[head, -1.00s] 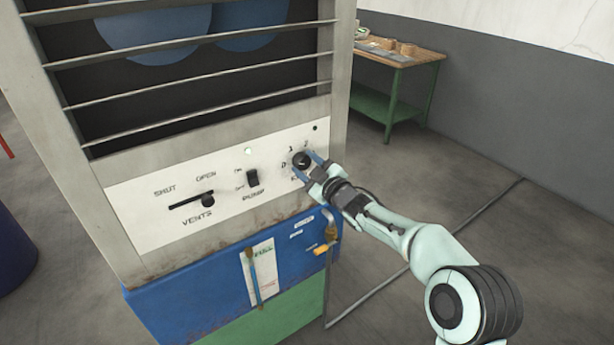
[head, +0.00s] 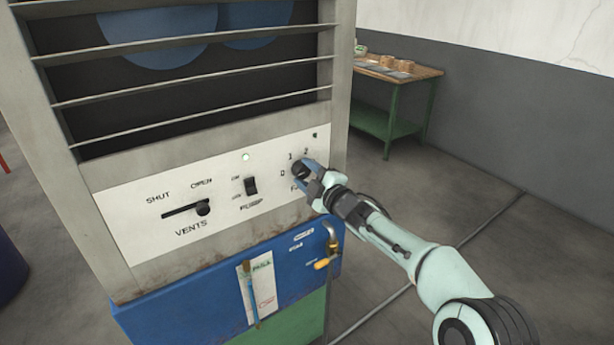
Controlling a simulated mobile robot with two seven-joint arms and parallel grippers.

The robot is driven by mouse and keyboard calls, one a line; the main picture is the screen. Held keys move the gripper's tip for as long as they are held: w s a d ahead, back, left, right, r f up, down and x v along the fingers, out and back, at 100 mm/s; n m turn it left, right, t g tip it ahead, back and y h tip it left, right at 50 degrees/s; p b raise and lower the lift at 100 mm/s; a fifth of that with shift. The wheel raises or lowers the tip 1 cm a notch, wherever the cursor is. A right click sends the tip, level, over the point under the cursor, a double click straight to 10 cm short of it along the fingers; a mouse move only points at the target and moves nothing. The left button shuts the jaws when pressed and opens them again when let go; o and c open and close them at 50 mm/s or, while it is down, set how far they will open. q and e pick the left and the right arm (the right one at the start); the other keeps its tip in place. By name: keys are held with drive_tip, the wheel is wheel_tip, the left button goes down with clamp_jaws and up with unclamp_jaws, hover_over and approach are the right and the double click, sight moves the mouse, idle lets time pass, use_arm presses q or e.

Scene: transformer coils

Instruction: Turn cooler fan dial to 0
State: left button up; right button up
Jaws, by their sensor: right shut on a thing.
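The fan dial (head: 299,169) is a dark round knob at the right end of the cooler's white control panel (head: 140,216). The marks 0, 1 and 2 stand around its left and upper side. My right gripper (head: 304,172) is shut on the dial, with a blue finger on either side of it. The gripper hides part of the dial and the label below, so I cannot tell which mark the dial points at. My left gripper is not in view.
On the same panel are the vents lever (head: 187,209) and the pump switch (head: 251,186). A green-legged table (head: 388,127) stands behind, with open floor at right.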

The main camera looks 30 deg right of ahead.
drive_tip(key=o, duration=1.1)
drive_tip(key=shift+c, duration=0.2)
drive_tip(key=s+d, duration=0.1)
drive_tip(key=s, duration=1.2)
drive_tip(key=shift+s+b, duration=0.2)
drive_tip(key=shift+b, duration=0.25)
